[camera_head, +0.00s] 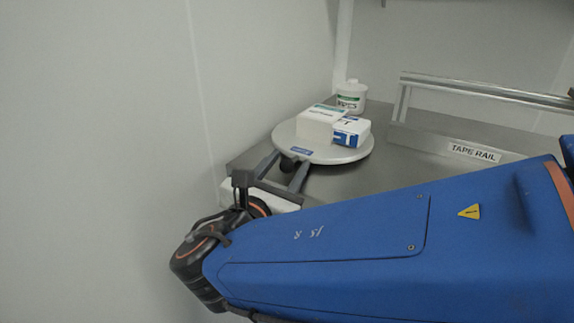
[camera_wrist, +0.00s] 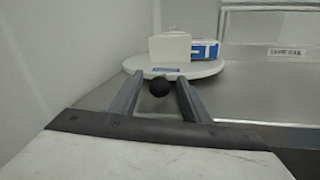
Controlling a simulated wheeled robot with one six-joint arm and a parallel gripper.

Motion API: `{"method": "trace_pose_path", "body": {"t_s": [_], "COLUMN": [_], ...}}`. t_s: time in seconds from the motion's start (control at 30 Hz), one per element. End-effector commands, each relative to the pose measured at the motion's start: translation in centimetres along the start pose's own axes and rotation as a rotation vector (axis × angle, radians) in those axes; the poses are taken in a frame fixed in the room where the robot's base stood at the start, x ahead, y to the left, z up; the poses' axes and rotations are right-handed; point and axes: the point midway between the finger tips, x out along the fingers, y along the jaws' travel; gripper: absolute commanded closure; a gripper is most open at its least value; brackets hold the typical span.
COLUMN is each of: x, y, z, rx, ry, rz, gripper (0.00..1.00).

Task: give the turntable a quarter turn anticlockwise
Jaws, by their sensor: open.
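The turntable (camera_head: 345,155) is a round, light grey disc on the steel bench, with a blue label on its near rim. A white box and a blue-and-white box stand on it. A black knob (camera_head: 287,164) sits at its near left edge; it also shows in the wrist view (camera_wrist: 159,87). My gripper (camera_head: 289,168) is open, its two grey fingers reaching toward the turntable's near edge. In the wrist view the knob lies between the fingertips (camera_wrist: 157,80), with gaps showing at both sides. I cannot tell whether a finger touches it.
A white tub (camera_head: 351,96) with a green label stands behind the turntable. A metal rail marked TAPE RAIL (camera_head: 472,152) stands to the right. A white wall (camera_head: 130,100) is close on the left. Bare steel bench (camera_head: 400,165) lies between turntable and rail.

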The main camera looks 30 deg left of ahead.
Motion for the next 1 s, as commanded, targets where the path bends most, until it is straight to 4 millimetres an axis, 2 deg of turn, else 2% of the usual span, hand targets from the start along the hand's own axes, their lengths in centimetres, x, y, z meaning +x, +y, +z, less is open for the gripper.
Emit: {"method": "trace_pose_path", "body": {"t_s": [0.27,0.3,0.47,0.5,0.73,1.0], "x": [0.1,0.1,0.1,0.1,0.1,0.0], "y": [0.0,0.0,0.0,0.0,-0.4,-2.4], "z": [0.0,0.0,0.0,0.0,0.2,0.7], "rx": [0.000,0.000,0.000,0.000,0.002,0.003], "ry": [0.000,0.000,0.000,0.000,0.004,0.024], "rz": [0.001,0.001,0.001,0.001,0.022,0.133], "gripper": [0.57,0.60,0.98,1.00,1.00,1.00]}}
